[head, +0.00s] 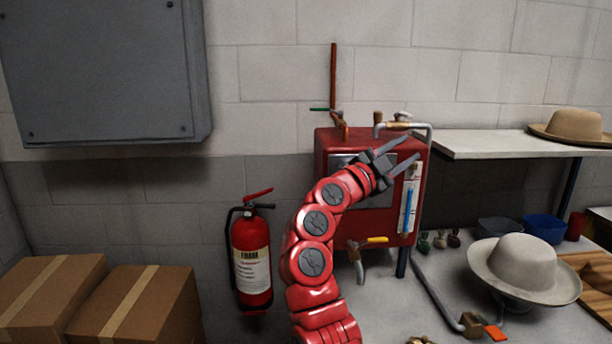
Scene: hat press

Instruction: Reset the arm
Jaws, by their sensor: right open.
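My right arm is red and rises from the bottom middle of the head view. Its gripper (402,150) is open and empty, with its dark fingers spread in front of the red boiler (333,150). The fingers point up and to the right, towards the boiler's upper right part. I cannot tell whether they touch it. My left gripper is not in view.
A tan hat (570,126) lies on a white shelf (485,146). A fire extinguisher (251,255) hangs left of my arm. Cardboard boxes (140,300) stand at the lower left.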

